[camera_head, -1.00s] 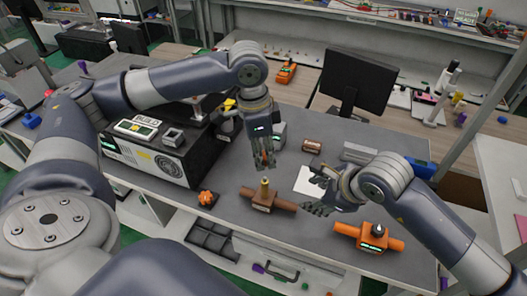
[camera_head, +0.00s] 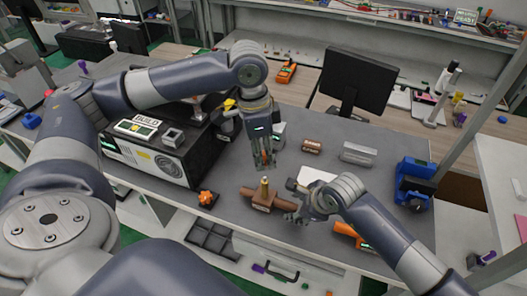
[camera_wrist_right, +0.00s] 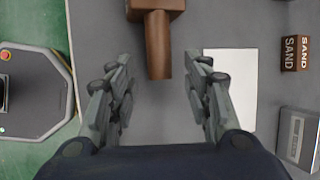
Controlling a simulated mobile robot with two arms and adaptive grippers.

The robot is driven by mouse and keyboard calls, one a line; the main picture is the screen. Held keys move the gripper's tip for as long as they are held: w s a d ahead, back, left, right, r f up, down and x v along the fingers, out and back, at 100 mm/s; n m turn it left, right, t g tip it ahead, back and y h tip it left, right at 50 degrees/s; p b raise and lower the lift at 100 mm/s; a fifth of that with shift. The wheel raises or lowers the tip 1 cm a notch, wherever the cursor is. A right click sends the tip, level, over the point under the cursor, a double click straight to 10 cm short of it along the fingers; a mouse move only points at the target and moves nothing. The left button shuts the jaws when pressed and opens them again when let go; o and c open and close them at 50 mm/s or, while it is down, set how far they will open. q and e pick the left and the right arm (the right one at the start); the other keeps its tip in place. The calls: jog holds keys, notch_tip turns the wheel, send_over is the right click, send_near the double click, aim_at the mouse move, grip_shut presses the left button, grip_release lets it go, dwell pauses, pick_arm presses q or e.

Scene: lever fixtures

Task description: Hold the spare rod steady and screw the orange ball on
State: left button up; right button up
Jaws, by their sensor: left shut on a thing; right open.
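A brown fixture (camera_head: 262,198) with an upright brass stem (camera_head: 265,183) sits near the table's front edge. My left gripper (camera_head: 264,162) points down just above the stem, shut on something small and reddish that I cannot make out. A knobbly orange piece (camera_head: 207,198) lies to the left on the table; I cannot tell if it is the ball. No separate spare rod is clearly visible. My right gripper (camera_head: 291,203) is open and empty at the fixture's right end. In the right wrist view the brown pipe end (camera_wrist_right: 158,50) lies ahead, between the open fingers (camera_wrist_right: 162,98).
An orange fixture (camera_head: 345,230) is partly hidden behind my right arm. A white sheet (camera_head: 316,175), a brown SAND block (camera_head: 312,146) and a grey box (camera_head: 357,153) lie behind. A black machine (camera_head: 160,155) stands left, a blue device (camera_head: 414,183) right.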

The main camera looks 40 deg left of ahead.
jog(key=shift+w+a+f, duration=0.1)
jog(key=shift+a+f, duration=0.2)
jog(key=shift+f, duration=0.3)
grip_shut()
dwell(0.8)
